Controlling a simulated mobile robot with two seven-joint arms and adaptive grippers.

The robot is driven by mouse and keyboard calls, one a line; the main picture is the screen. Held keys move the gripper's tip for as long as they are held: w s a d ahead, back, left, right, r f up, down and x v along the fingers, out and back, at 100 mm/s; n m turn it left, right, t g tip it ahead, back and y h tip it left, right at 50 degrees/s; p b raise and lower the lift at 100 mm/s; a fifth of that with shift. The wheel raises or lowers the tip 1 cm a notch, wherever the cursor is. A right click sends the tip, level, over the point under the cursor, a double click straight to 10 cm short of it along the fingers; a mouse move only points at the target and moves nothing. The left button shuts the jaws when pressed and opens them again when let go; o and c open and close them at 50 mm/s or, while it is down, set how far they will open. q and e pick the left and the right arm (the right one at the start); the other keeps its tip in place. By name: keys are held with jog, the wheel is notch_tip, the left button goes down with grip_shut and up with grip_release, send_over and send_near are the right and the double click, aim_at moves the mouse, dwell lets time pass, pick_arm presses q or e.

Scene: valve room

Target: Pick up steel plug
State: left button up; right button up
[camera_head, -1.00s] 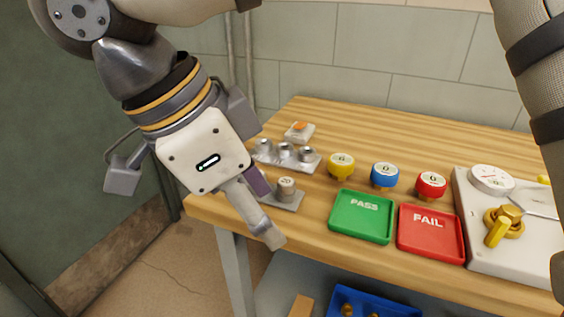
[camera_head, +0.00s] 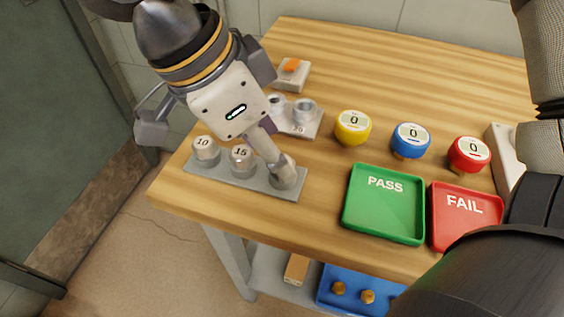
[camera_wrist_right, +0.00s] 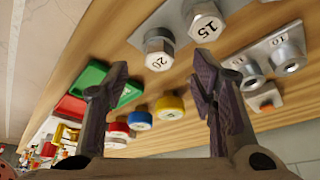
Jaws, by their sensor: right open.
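Steel plugs stand in a row on a flat grey plate (camera_head: 236,184) near the table's front left. They are plug 10 (camera_head: 205,149), plug 15 (camera_head: 241,157) and the right-hand plug (camera_head: 290,172), partly covered by a finger. In the right wrist view, the right-hand plug reads 20 (camera_wrist_right: 158,50), beside plug 15 (camera_wrist_right: 204,22). My right gripper (camera_head: 274,162), its arm looping over from above, is at this right-hand plug. In the right wrist view, the open right gripper (camera_wrist_right: 162,78) has plug 20 ahead between its finger lines, with nothing gripped. My left gripper is out of view.
Behind the plugs is a block of steel rings (camera_head: 302,116). An orange-topped box (camera_head: 291,73) stands at the back. Yellow (camera_head: 353,127), blue (camera_head: 411,140) and red (camera_head: 469,155) gauges stand right. The green PASS tray (camera_head: 384,205) and red FAIL tray (camera_head: 465,215) lie in front.

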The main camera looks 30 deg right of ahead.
jog(key=x, duration=0.3)
jog(key=shift+s+d+f, duration=0.1)
grip_shut()
